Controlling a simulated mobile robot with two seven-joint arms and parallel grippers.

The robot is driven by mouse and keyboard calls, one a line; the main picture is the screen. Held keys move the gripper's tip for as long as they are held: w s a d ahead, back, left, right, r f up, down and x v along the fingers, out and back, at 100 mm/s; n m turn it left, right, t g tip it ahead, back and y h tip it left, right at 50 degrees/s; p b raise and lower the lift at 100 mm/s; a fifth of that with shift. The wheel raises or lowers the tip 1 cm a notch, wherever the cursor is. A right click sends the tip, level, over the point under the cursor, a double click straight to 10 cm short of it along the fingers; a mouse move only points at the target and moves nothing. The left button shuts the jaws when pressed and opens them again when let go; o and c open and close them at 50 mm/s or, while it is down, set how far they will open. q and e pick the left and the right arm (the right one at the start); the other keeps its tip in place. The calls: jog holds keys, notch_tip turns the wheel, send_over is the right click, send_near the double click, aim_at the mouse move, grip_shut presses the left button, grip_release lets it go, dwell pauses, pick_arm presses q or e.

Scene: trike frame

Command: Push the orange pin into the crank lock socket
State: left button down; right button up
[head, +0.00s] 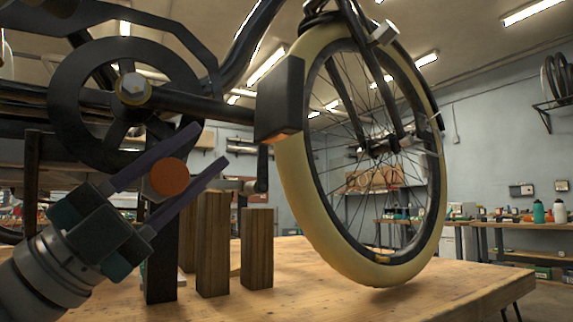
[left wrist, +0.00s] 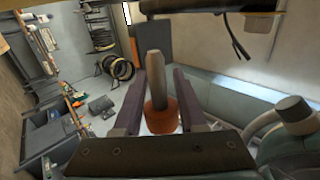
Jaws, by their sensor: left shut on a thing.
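The orange pin (head: 168,177) is between the fingers of my left gripper (head: 210,145), its round orange head facing the head camera. In the left wrist view the pin (left wrist: 160,118) has an orange head and a grey-brown shaft pointing away from the palm. My left gripper is shut on it, one dark purple finger on each side. The crank (head: 180,101) runs from a hub (head: 133,88) in the dark chainring to a black pedal (head: 279,98). The pin is below and right of the hub in the picture. I cannot make out the lock socket. My right gripper is not in view.
The trike's front wheel (head: 291,190) with a cream tyre stands at the right of the wooden bench (head: 330,290). Wooden blocks (head: 212,245) and a dark post (head: 161,265) stand under the frame near my left gripper. The bench's front right is clear.

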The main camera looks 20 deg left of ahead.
pick_arm(q)
jog(key=shift+w+a+b, duration=0.5)
jog(key=shift+w+a, duration=0.45)
jog(key=shift+a, duration=0.15)
dwell(0.7)
jog(key=shift+w+a+b, duration=1.25)
jog(key=shift+w+a, duration=0.2)
jog(key=shift+a, duration=0.2)
dwell(0.4)
jog(key=shift+c, duration=1.9)
grip_release()
